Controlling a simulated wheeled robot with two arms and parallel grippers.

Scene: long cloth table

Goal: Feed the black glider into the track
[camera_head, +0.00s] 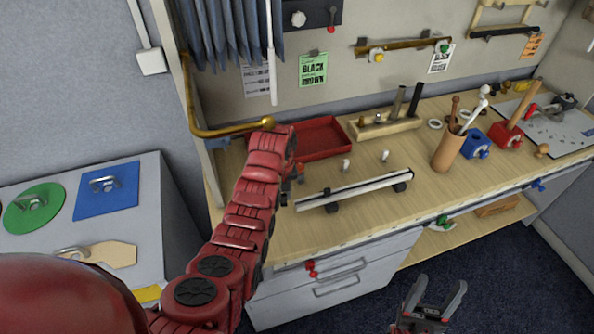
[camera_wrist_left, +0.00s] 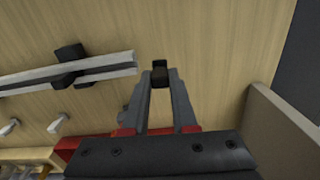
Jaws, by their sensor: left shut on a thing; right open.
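The track is a pale straight rail (camera_head: 365,188) on dark supports on the wooden bench top; it also shows in the left wrist view (camera_wrist_left: 105,68), with a black support block (camera_wrist_left: 70,64) under and around it. My left gripper (camera_head: 289,190) is at the rail's left end in the head view. In the left wrist view, my left gripper (camera_wrist_left: 160,88) is shut on the small black glider (camera_wrist_left: 159,73) at its fingertips. The glider is just beyond the rail's near end, with a small gap between them. My right gripper (camera_head: 432,296) is open and empty, in front of the bench.
Two short white pegs (camera_head: 347,165) stand behind the rail. A red tray (camera_head: 322,138) and a wooden block holding tools (camera_head: 385,128) are further back. A wooden cup with sticks (camera_head: 449,152) stands right of the rail. The bench top in front of the rail is clear.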

